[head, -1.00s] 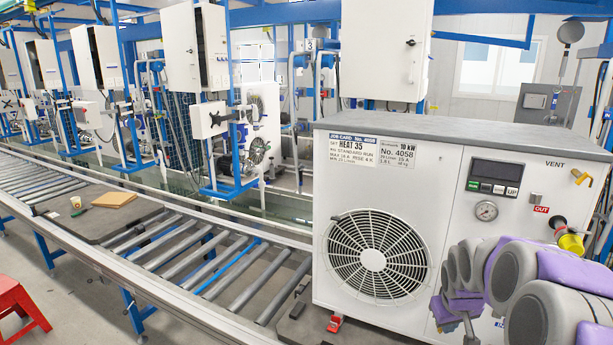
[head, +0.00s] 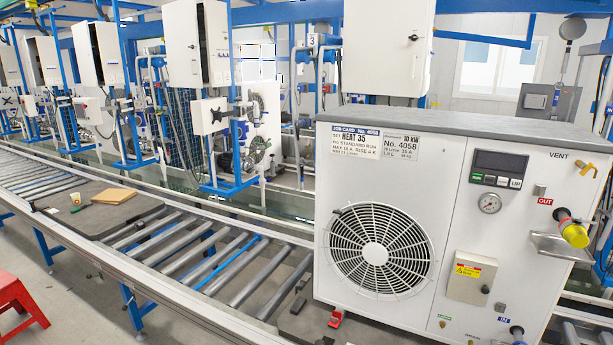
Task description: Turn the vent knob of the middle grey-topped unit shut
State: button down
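One white unit with a grey top (head: 455,126) stands at the right, with a round fan grille on its front. It is the only grey-topped unit I see, so I cannot tell if it is the middle one. Its brass-yellow vent knob (head: 587,169) is at the upper right of the front, beside the word VENT. The knob's handle looks slanted; I cannot tell whether it is open or shut. My gripper is not in view, and nothing covers the unit's front panel.
Below the knob, a yellow-capped fitting (head: 572,232) sticks out above a metal tray (head: 562,247). A roller conveyor (head: 200,255) runs at the left. A red stool (head: 18,303) stands at the lower left.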

aim_at(585, 167)
jog(key=z, duration=1.35)
